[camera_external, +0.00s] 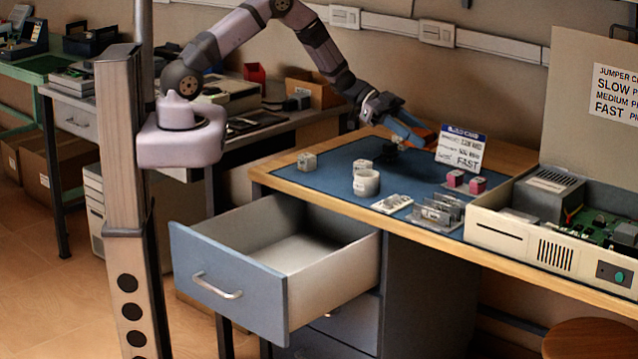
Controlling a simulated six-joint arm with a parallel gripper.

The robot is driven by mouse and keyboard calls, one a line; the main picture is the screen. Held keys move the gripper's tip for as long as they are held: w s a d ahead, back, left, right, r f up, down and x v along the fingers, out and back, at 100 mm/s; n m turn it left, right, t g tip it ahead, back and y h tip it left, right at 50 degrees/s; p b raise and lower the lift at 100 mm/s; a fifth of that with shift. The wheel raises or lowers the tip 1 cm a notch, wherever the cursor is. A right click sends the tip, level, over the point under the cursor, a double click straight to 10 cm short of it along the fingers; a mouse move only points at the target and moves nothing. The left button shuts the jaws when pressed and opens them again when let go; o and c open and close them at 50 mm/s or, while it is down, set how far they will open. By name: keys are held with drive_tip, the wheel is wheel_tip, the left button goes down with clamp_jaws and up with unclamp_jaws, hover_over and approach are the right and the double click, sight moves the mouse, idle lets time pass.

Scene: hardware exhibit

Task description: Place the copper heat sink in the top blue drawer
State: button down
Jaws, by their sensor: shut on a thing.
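My gripper (408,136) is over the back of the blue mat on the wooden workbench, shut on an orange-brown copper heat sink (426,134). The heat sink shows beside the blue fingers, close to the left of the sign card, and is partly hidden by them. The top blue drawer (228,292) under the bench is pulled well open toward the front left. Its pale inside looks empty. The drawer is to the lower left of my gripper.
The mat (318,176) holds a small grey block (307,162), a white round container (366,183), grey finned parts (437,212) and pink blocks (477,185). A sign card (461,147) stands behind. An open computer case (520,232) fills the right side.

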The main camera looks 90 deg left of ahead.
drive_tip(key=s+d+r+m+g+h, duration=0.1)
drive_tip(key=d+r+m+g+h, duration=0.15)
drive_tip(key=d, duration=0.55)
drive_tip(key=d+r+m+g+h, duration=0.1)
drive_tip(key=d+m+g+h, duration=0.15)
drive_tip(key=d, duration=0.65)
drive_tip(key=s+d+f+m+g+p, duration=0.2)
drive_tip(key=s+d, duration=0.3)
drive_tip(key=d, duration=0.3)
drive_tip(key=s+f+n+t+y+p, duration=0.1)
drive_tip(key=s+f+n+t+p, duration=0.1)
drive_tip(key=s+f, duration=0.3)
drive_tip(key=s+a+f+n+t+y+p, duration=0.1)
drive_tip(key=s+f, duration=0.4)
drive_tip(key=s, duration=0.7)
drive_tip(key=s+a+f+n+t+y+p, duration=0.1)
drive_tip(key=s+f+n+t+y+p, duration=0.1)
drive_tip(key=s+f, duration=0.3)
drive_tip(key=s+t+p, duration=0.1)
drive_tip(key=s, duration=0.2)
drive_tip(key=shift+s+f+n, duration=0.25)
drive_tip(key=shift+f+n, duration=0.1)
drive_tip(key=shift+n, duration=0.05)
drive_tip(key=shift+f, duration=0.1)
wheel_tip(320, 180, down, 6)
drive_tip(key=b, duration=0.5)
drive_tip(key=shift+b, duration=0.35)
